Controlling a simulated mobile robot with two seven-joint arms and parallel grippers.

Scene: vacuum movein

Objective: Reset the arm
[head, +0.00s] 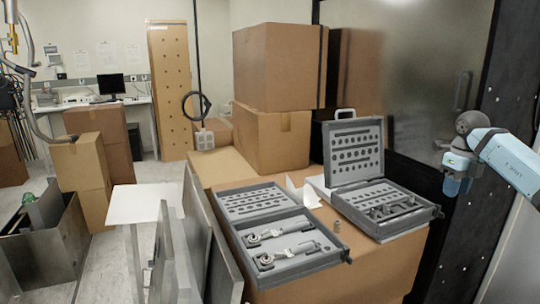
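My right arm comes in from the right edge, light blue and grey. Its wrist bends at a dark grey joint. My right gripper (454,186) hangs below that joint, pointing down, in front of the dark door and to the right of the open grey cases. It is small here, and I cannot tell whether its fingers are apart. Nothing clearly shows in it. My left arm and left gripper are not in view.
Two open grey tool cases (300,268) (437,211) lie on cardboard boxes (380,272) in front. Taller stacked boxes (278,66) rise behind. Metal panels (205,235) lean at the left. Floor (150,172) shows beyond.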

